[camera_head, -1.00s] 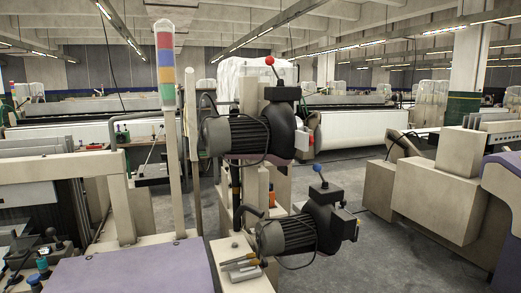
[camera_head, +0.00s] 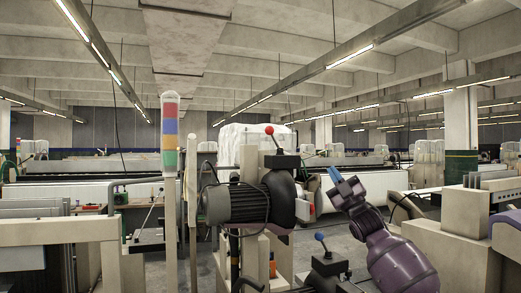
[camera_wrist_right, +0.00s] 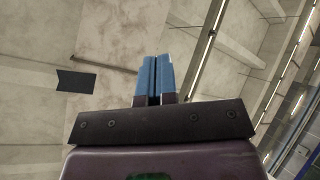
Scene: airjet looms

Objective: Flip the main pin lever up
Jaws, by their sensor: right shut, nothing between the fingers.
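Two ball-topped levers stand on the loom's motor units. The red-ball lever (camera_head: 272,136) is upper, on a dark block above the large motor (camera_head: 245,203). The blue-ball lever (camera_head: 322,244) is lower, on a dark block at the bottom. I cannot tell which one is the main pin lever. My right gripper (camera_head: 335,174) points up, with its blue fingers together and empty. It appears to the right of the red-ball lever and above the blue-ball lever, apart from both. The shut fingers also show in the right wrist view (camera_wrist_right: 155,77), against the ceiling. My left gripper is out of view.
A signal tower (camera_head: 170,135) with coloured bands stands left of the motor. A beige machine housing (camera_head: 450,245) is at the right. Grey floor (camera_head: 340,250) shows between the machines. The right wrist view holds mostly ceiling beams and lamps.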

